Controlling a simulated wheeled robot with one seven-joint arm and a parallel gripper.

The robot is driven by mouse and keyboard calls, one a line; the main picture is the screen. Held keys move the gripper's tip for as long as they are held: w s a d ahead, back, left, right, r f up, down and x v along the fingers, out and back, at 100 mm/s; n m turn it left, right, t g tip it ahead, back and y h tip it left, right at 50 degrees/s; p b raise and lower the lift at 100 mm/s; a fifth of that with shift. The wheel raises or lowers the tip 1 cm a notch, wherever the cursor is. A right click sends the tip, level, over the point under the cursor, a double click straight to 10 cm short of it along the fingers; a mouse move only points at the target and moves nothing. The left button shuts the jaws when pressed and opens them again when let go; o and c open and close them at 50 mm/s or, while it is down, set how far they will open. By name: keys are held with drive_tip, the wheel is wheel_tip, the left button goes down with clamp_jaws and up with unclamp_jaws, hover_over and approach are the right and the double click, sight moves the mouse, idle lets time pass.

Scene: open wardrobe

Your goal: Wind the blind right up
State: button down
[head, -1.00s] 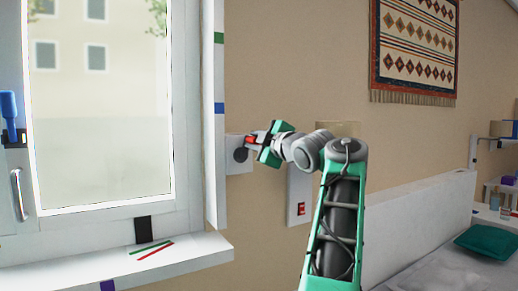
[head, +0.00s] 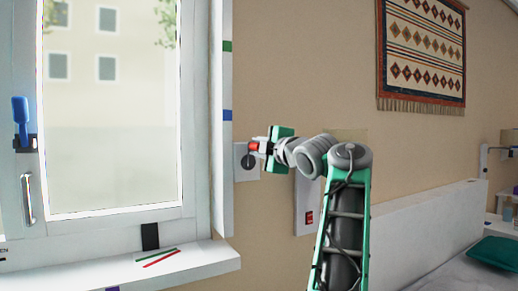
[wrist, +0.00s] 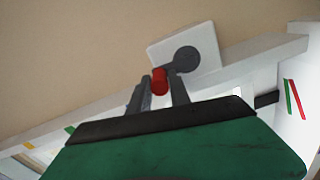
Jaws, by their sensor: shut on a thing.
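The winder is a white wall plate (head: 240,171) with a round dark grey hub (head: 248,161) and a red knob (head: 254,146), right of the window. My gripper (head: 259,147) is shut on the red knob, which sits up and slightly right of the hub. In the wrist view the red knob (wrist: 159,80) is between my two grey fingers, and the hub (wrist: 187,60) stands beside it on the plate (wrist: 207,42). The window glass (head: 112,130) shows a building outside. I cannot make out a blind over it.
The window frame edge carries a green mark (head: 227,46) and a blue mark (head: 228,115). A sill (head: 195,262) juts out below. A switch panel (head: 305,200) with a red switch is below my wrist. A blue window handle (head: 21,120) is at the left.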

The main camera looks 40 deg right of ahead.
drive_tip(key=c, duration=1.2)
unclamp_jaws()
drive_tip(key=shift+a, duration=0.1)
drive_tip(key=v, duration=0.7)
drive_tip(key=shift+s+b, duration=0.35)
drive_tip(key=shift+b, duration=0.1)
drive_tip(key=shift+a, duration=0.1)
